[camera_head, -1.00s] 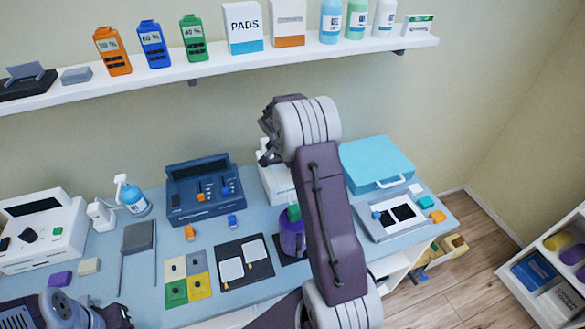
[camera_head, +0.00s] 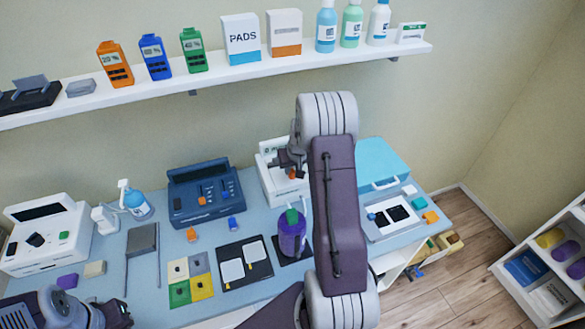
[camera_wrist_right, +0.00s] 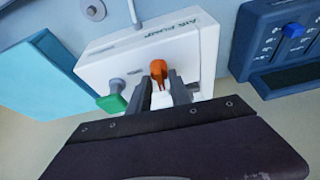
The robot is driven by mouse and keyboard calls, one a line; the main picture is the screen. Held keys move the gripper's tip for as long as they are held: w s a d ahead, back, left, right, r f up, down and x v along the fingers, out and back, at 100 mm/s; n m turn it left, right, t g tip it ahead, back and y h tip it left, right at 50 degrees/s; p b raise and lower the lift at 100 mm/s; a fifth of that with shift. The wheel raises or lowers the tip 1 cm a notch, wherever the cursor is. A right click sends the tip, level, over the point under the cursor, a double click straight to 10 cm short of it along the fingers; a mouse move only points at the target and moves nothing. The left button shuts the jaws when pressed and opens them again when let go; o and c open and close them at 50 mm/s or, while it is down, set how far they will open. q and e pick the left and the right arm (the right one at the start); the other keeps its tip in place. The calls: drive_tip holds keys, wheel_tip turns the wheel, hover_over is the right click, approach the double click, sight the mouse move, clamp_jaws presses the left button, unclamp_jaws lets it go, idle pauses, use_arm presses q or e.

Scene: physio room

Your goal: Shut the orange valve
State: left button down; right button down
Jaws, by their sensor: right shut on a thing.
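The white air pump (camera_head: 270,185) stands at the back of the table, partly hidden by my right arm. Its orange valve (camera_head: 292,174) shows just below my right gripper (camera_head: 290,163). In the right wrist view, the orange valve (camera_wrist_right: 158,70) sits between the two fingers of my right gripper (camera_wrist_right: 160,88), which is shut on it. A green handle (camera_wrist_right: 112,103) on a grey stem is left of it on the pump (camera_wrist_right: 120,60). My left arm shows at the lower left in the head view, and its gripper (camera_head: 118,315) is too unclear to read.
A dark blue device (camera_head: 205,195) stands left of the pump, and a light blue case (camera_head: 382,160) right of it. A purple canister (camera_head: 292,235) with a green top stands in front. Pads and small blocks lie on the front of the table. A shelf (camera_head: 230,75) runs above.

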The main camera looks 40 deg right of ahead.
drive_tip(key=shift+w+d+r+n, duration=0.1)
drive_tip(key=shift+n, duration=0.3)
drive_tip(key=c, duration=1.5)
unclamp_jaws()
drive_tip(key=b+v, duration=0.1)
drive_tip(key=v, duration=0.8)
drive_tip(key=shift+d, duration=0.1)
